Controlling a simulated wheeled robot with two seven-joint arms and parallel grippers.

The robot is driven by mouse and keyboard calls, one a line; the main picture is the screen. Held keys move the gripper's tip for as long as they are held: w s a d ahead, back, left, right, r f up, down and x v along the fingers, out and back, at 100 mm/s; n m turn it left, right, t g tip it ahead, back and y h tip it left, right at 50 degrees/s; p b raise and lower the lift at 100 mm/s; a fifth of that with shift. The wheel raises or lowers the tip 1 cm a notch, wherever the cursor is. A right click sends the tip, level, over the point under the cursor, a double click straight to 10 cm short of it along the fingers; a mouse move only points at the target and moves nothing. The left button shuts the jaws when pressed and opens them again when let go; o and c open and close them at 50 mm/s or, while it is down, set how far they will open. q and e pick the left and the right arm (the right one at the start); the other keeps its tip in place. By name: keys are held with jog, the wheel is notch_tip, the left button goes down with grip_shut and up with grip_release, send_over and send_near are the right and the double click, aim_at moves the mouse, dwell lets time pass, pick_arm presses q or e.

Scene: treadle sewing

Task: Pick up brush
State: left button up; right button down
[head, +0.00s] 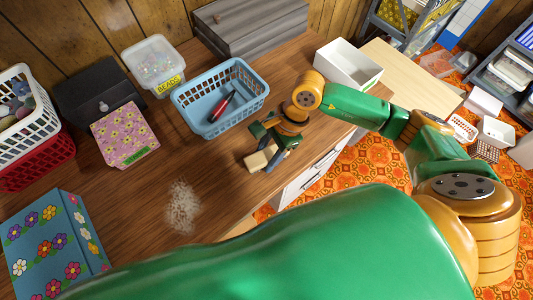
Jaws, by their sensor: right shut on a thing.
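The brush (256,162) shows as a pale, wood-coloured block at the front edge of the wooden tabletop. My right gripper (272,150) is over it, with its dark fingers shut on it. The fingers hide part of the brush, and its bristles cannot be made out. I cannot tell whether it touches the table. My left gripper is not in view.
A blue basket (188,100) holding a red-handled tool (222,107) stands just behind the gripper. A patch of pale dust (182,207) lies on the tabletop (135,195). A flowered box (52,245) stands front left. A white tray (348,64) is beyond my right arm.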

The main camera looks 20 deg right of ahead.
aim_at(260, 158)
notch_tip(260, 158, up, 5)
jog(key=p, duration=0.3)
jog(key=shift+f, duration=0.15)
jog(key=s+d+r+p, duration=0.1)
jog(key=s+r+p, duration=0.3)
jog(key=s, duration=0.3)
jog(key=s+d+r+p, duration=0.1)
jog(key=s+r+p, duration=0.3)
jog(key=s+p, duration=0.2)
jog(key=shift+s+d+r+p, duration=0.35)
jog(key=shift+d+p, duration=0.05)
jog(key=shift+p, duration=0.25)
